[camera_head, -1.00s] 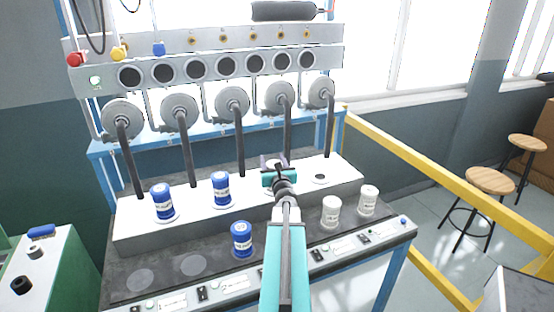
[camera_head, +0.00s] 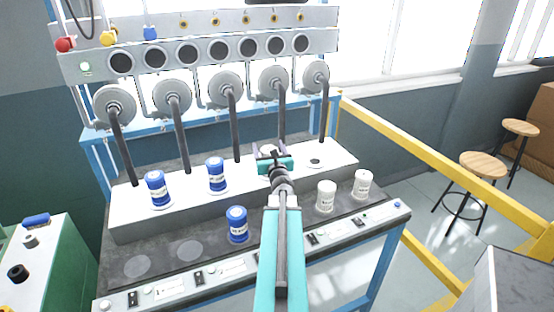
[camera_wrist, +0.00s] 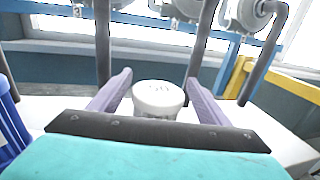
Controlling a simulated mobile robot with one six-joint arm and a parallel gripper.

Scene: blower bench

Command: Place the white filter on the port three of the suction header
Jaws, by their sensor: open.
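A white filter (camera_wrist: 158,98) stands upright between my gripper's fingers in the wrist view, its round top showing and its lower part hidden by my gripper. My gripper (camera_head: 268,149) is open around it, with gaps visible beside the filter. In the head view it is over the white suction header (camera_head: 240,194), at the third position from the left; the port there is hidden. Blue filters stand on the first (camera_head: 157,188) and second (camera_head: 216,175) ports. The fourth port (camera_head: 316,162) is bare, with a dark hole.
A blue filter (camera_head: 237,225) and two white filters (camera_head: 326,195) (camera_head: 362,183) stand on the dark bench in front of the header. Dark hoses (camera_head: 231,125) hang behind my gripper. A yellow rail (camera_head: 430,157) runs along the right.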

